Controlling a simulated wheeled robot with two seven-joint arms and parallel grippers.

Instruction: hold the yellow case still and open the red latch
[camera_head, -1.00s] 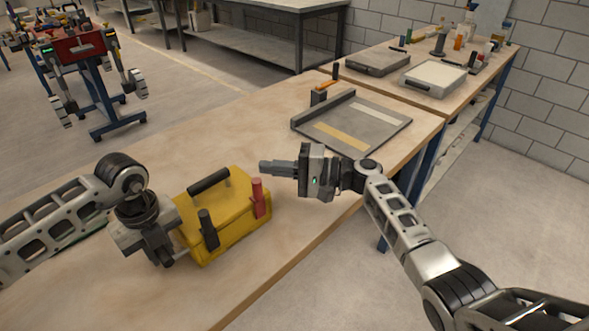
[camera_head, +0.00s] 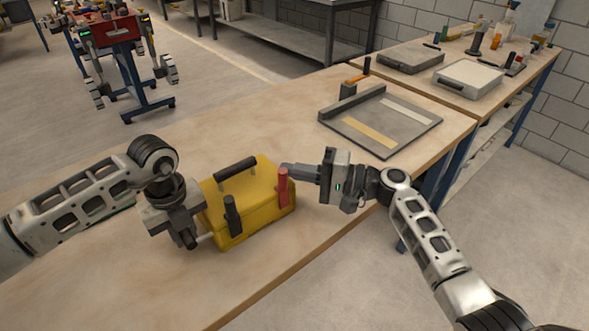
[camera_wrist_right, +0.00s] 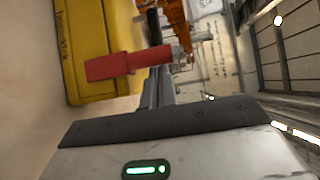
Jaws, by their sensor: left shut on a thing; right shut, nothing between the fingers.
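The yellow case (camera_head: 262,208) stands on the wooden bench with a black top handle (camera_head: 236,173). On its front are a red latch (camera_head: 283,188) at the right, upright, and a black latch (camera_head: 232,215) at the left. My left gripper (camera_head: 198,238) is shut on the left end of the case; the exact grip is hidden. My right gripper (camera_head: 287,169) is shut and empty, its fingertips at the upper end of the red latch. In the right wrist view the red latch (camera_wrist_right: 114,65) lies close beside the fingers (camera_wrist_right: 157,88); I cannot tell if they touch.
A grey tray (camera_head: 408,118) with a raised back edge lies further back on the bench. A second bench behind holds cases (camera_head: 468,78) and bottles. The bench's front edge runs close by the case.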

